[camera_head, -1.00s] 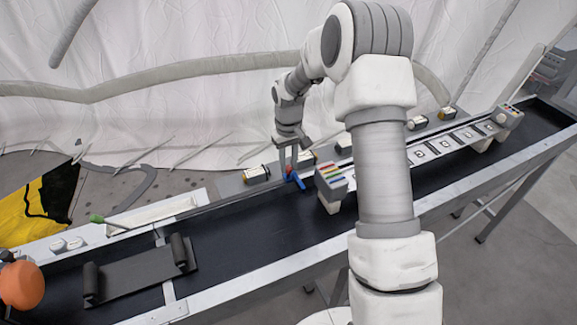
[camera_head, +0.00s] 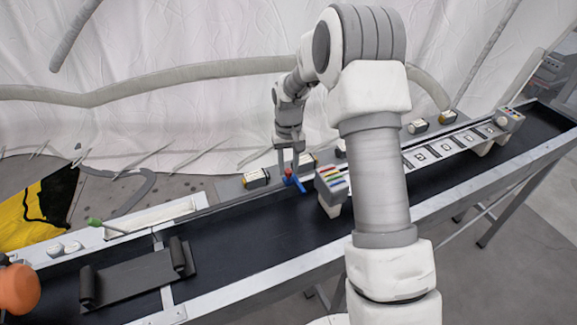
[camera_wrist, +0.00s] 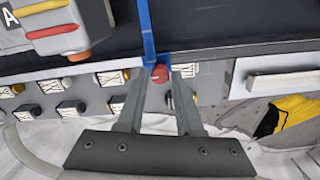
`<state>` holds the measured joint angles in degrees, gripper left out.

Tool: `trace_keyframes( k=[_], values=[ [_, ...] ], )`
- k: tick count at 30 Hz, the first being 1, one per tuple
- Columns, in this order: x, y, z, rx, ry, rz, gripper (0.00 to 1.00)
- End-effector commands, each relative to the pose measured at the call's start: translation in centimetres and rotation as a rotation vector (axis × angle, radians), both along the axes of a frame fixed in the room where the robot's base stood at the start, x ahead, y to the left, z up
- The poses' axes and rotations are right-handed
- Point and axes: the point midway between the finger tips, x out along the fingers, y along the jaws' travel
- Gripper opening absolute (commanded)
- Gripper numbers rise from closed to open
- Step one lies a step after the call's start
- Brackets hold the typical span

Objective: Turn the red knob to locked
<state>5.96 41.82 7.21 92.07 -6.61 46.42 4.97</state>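The red knob (camera_head: 288,172) sits at the back edge of the dark conveyor, and a blue bar (camera_head: 297,183) extends from it over the belt. In the wrist view, the red knob (camera_wrist: 160,73) lies between the tips of my gripper (camera_wrist: 159,78), with the blue bar (camera_wrist: 148,32) running up behind it. My gripper (camera_head: 289,166) points down at the knob with its fingers apart. A small gap seems to show on each side of the knob. I cannot read any locked marking.
A grey box with coloured stripes (camera_head: 331,183) stands on the belt just right of the knob. Several small labelled switches (camera_head: 256,178) line the back edge. A dark plate with rollers (camera_head: 138,273) lies on the left. The belt between is clear.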

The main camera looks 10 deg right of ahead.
Motion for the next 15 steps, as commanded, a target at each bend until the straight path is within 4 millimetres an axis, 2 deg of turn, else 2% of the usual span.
trace_keyframes(
  k=[1, 3, 11, 15],
  values=[
    [0.01, 0.01, 0.02, 0.0, 0.0, 0.0, 0.46],
    [-0.01, 0.0, 0.0, 0.0, 0.0, 0.0, 0.58],
    [-0.04, -0.01, -0.03, 0.0, 0.001, 0.001, 0.58],
    [-0.01, -0.01, 0.7, 0.0, 0.0, 0.001, 0.58]
  ],
)
